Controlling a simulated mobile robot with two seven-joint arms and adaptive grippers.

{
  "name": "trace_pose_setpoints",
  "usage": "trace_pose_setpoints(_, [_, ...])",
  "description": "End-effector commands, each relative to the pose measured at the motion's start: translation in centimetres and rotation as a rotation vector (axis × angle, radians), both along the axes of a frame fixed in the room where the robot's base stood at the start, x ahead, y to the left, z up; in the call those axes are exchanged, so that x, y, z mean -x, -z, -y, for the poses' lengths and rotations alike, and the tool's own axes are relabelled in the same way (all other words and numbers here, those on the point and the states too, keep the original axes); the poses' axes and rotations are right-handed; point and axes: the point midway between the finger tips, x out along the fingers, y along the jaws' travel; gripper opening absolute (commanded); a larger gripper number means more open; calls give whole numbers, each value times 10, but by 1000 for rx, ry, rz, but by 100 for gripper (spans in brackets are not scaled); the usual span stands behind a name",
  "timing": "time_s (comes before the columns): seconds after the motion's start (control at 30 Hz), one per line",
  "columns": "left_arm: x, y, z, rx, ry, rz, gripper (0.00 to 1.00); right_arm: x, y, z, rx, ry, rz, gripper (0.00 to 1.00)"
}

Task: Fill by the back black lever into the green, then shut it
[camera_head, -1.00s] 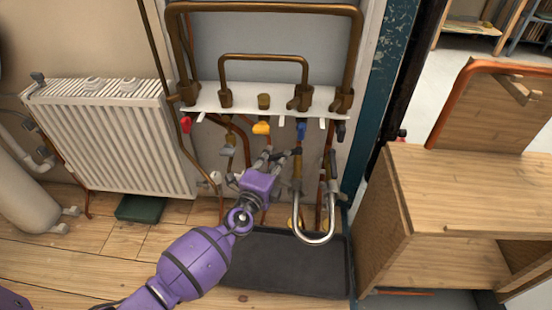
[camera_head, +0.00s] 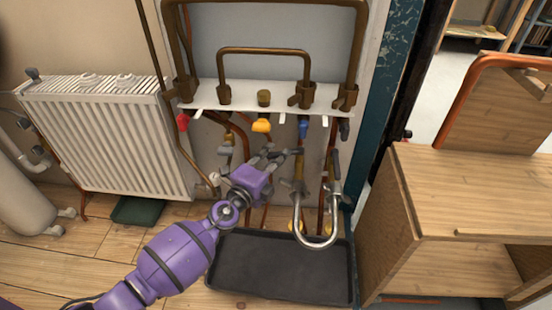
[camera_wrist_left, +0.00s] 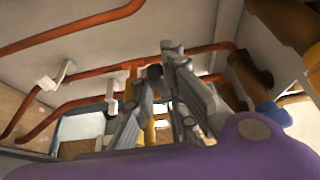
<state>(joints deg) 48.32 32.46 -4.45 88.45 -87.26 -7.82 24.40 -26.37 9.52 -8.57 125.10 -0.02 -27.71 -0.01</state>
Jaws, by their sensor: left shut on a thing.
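My left gripper (camera_head: 280,154) reaches in beneath the white pipe rail, just left of the silver braided filling loop (camera_head: 316,243). Its fingers are closed together. In the left wrist view the left gripper (camera_wrist_left: 160,74) has a small dark lever end (camera_wrist_left: 155,72) between its fingertips, which looks like a black lever. In the head view the fingers mostly hide that lever. Another dark lever (camera_head: 335,163) stands upright at the right leg of the loop. I cannot make out a gauge or a green zone in either view. My right gripper is not in view.
Blue (camera_head: 303,127), yellow (camera_head: 261,125) and red (camera_head: 183,123) valve handles hang under the white rail (camera_head: 240,97). A black tray (camera_head: 280,268) lies on the floor below. A white radiator (camera_head: 105,135) is at left, a wooden cabinet (camera_head: 480,200) at right.

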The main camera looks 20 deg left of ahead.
Motion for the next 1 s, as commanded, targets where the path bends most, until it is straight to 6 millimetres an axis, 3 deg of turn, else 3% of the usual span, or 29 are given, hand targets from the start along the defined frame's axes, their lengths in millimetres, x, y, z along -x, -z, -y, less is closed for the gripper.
trace_pose_setpoints(0.07, [0, 0, 0, -4, -1, 0, 0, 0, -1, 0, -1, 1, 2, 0])
trace_pose_setpoints(0.1, [0, 0, 0, -4, -1, 0, 17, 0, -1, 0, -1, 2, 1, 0])
trace_pose_setpoints(0.2, [0, 0, 0, -3, -1, 0, 30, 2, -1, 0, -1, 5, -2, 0])
trace_pose_setpoints(0.63, [10, 0, -1, 0, -1, 0, 31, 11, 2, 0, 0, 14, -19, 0])
trace_pose_setpoints(1.0, [83, 1, -13, -3, -1, -2, 31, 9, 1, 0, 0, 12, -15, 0])
